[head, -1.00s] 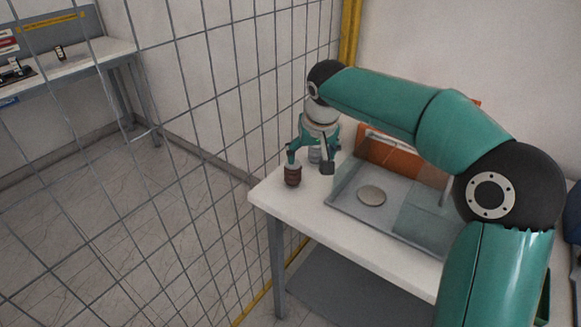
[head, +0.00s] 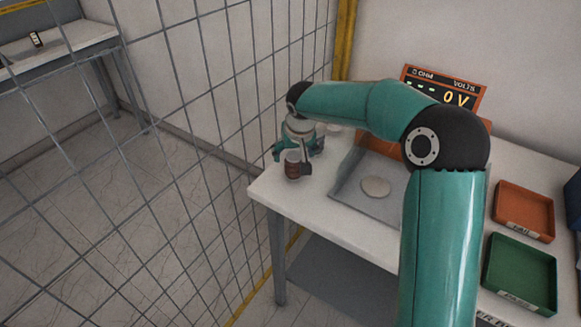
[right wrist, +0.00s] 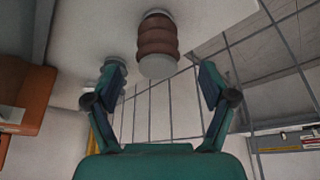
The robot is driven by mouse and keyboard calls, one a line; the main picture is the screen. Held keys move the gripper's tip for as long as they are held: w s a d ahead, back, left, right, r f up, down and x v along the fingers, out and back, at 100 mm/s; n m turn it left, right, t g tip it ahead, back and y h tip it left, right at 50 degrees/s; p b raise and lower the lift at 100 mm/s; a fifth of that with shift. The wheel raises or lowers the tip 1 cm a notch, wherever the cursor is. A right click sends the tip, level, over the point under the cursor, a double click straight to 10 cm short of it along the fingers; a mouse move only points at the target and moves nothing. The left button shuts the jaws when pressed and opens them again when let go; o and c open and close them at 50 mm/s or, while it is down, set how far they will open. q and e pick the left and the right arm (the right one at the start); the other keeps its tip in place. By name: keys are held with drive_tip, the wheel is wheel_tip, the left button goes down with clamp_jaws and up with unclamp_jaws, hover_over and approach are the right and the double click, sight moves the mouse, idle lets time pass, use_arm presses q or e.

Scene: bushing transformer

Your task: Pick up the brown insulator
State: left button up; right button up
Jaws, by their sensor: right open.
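The brown insulator (head: 291,170) stands on the white table near its left corner. In the right wrist view it is a ribbed brown cylinder with a pale end (right wrist: 157,38), at the top centre. My right gripper (head: 291,160) is at the insulator, with its fingers open on either side in the head view. In the right wrist view the two fingers of the gripper (right wrist: 160,76) are spread wide, and the insulator appears between and beyond their tips, with no visible contact. My left gripper is not in view.
A clear-walled tray holding a pale disc (head: 376,187) is right of the gripper. An orange meter (head: 445,92) stands behind my arm. An orange bin (head: 524,210) and a green bin (head: 519,272) are at the right. A wire fence (head: 200,150) runs along the left.

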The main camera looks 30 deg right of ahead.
drive_tip(key=shift+w+d+f, duration=0.15)
drive_tip(key=shift+d+f, duration=0.05)
drive_tip(key=shift+f, duration=0.3)
drive_tip(key=p+x, duration=0.1)
drive_tip(key=x, duration=0.3)
drive_tip(key=shift+p, duration=0.4)
drive_tip(key=shift+w+d+f, duration=0.1)
drive_tip(key=shift+w+f, duration=0.05)
drive_tip(key=shift+f, duration=0.4)
drive_tip(key=shift+r, duration=0.1)
drive_tip(key=c, duration=1.4)
drive_tip(key=shift+c, duration=0.2)
